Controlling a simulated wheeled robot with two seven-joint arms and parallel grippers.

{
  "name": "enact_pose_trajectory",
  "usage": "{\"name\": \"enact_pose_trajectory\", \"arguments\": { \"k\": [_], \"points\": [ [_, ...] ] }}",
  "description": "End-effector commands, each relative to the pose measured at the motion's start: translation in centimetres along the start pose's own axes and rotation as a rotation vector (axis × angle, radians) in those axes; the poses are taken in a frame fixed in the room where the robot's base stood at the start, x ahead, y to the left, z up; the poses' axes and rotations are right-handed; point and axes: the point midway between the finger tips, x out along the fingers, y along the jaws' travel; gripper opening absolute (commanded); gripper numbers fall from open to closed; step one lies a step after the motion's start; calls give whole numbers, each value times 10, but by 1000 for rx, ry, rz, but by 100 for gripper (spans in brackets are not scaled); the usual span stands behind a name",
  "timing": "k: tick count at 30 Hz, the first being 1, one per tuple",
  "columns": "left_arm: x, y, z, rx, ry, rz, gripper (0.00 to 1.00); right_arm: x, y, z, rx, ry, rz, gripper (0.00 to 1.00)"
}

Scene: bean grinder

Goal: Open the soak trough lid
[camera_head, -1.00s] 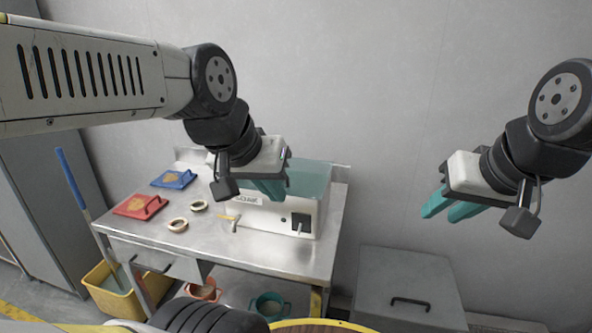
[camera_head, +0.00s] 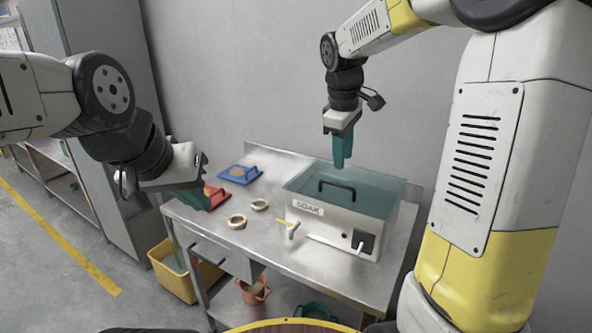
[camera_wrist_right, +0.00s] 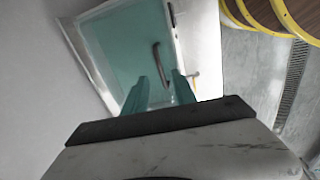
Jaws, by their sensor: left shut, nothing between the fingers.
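The soak trough (camera_head: 318,222) is a white box labelled SOAK on the steel table. Its teal, see-through lid (camera_head: 380,188) lies flat over the top and looks closed. A dark bar handle (camera_head: 337,186) stands on the lid. In the right wrist view the lid (camera_wrist_right: 112,45) and its handle (camera_wrist_right: 160,65) show beyond the fingertips. My right gripper (camera_head: 343,160) points down above the lid, behind the handle in the picture and apart from it. Its fingers (camera_wrist_right: 158,88) are parted and empty. My left gripper (camera_head: 208,200) is shut and empty, left of the trough.
A yellow bin (camera_head: 175,272) stands on the floor.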

Motion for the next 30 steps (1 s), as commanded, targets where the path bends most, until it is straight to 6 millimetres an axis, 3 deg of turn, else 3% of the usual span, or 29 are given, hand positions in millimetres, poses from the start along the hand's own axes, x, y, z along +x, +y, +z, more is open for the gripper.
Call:
{"name": "enact_pose_trajectory", "arguments": {
  "k": [5, 18, 30],
  "points": [
    [0, 0, 0, 0, 0, 0, 0, 12, 5, -4, -32, -18, -2, 33],
    [0, 0, 0, 0, 0, 0, 0, 75, 4, -3, -30, -16, -2, 33],
    [0, 0, 0, 0, 0, 0, 0, 83, 4, -3, -28, -14, -1, 31]
  ]
}}
